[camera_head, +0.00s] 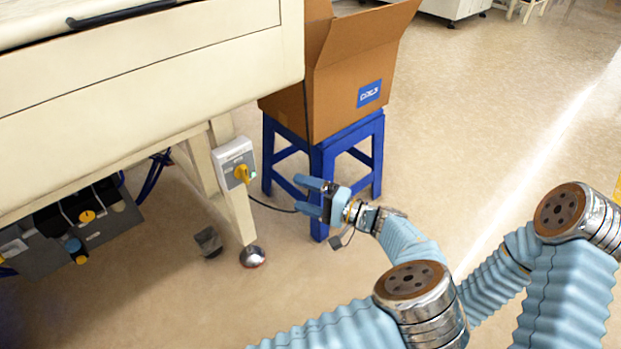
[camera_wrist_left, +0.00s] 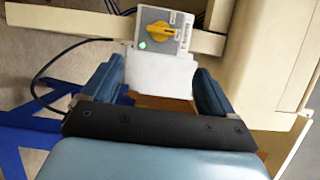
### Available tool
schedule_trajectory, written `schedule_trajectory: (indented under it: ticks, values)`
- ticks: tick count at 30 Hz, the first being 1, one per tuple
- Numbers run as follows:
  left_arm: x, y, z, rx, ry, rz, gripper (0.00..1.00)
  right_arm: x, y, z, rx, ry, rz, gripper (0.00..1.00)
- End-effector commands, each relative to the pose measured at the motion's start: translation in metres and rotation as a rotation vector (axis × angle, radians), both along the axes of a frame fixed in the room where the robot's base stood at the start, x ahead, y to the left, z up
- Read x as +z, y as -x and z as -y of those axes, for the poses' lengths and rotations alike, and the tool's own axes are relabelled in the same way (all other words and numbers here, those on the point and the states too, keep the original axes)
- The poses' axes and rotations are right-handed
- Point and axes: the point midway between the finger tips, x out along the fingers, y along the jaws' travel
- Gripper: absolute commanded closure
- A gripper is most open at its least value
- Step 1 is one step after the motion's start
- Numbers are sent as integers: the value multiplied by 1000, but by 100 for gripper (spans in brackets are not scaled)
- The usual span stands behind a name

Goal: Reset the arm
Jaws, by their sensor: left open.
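My left gripper (camera_head: 299,195) is open and empty, its two blue fingers pointing left toward a grey switch box (camera_head: 230,158) with a yellow rotary knob (camera_head: 241,174) and a green light. A gap shows between the fingertips and the box in the head view. In the left wrist view the open fingers (camera_wrist_left: 157,78) frame the space in front of the switch box (camera_wrist_left: 150,44) and its yellow knob (camera_wrist_left: 160,31), which lie beyond the fingertips. The knob lies roughly level in that view. Part of my right arm shows at the right of the head view; its gripper is not seen.
The switch box is fixed to a cream machine's leg (camera_head: 238,212). An open cardboard box (camera_head: 345,85) sits on a blue stool (camera_head: 322,160), close behind my left gripper. A black cable (camera_head: 270,206) runs from the switch box. Floor at the right is clear.

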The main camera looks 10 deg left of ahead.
Motion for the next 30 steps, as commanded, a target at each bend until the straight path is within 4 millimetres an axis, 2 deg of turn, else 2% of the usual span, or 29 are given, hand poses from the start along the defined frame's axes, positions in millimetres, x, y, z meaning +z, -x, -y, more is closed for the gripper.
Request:
schedule_trajectory:
  ticks: [5,8,11,14,16,18,20,21,24,27,30]
  values:
    - [-1,0,-1,2,3,-5,13,0,0,0,0,0,0,62]
    - [-18,3,-15,22,42,-54,13,1,0,0,0,0,0,62]
    - [-60,13,-46,69,153,-172,13,3,0,-1,1,-1,0,62]
    - [-126,43,-82,137,351,-339,13,6,1,-1,3,-2,-1,62]
    - [-176,77,-98,190,535,-452,13,8,1,-2,3,-3,-3,62]
    - [-221,119,-102,241,752,-544,13,11,1,-3,5,-4,-3,62]
    - [-254,159,-92,283,972,-593,13,14,2,-4,6,-6,-3,62]
    - [-270,185,-79,306,1138,-600,13,16,2,-4,7,-7,-4,62]
    - [-282,224,-36,331,1497,-523,13,20,3,-6,10,-9,-6,62]
    - [-268,233,-5,323,1740,-367,13,24,3,-7,13,-10,-7,62]
    - [-250,229,8,304,1871,-211,13,26,4,-8,14,-12,-7,62]
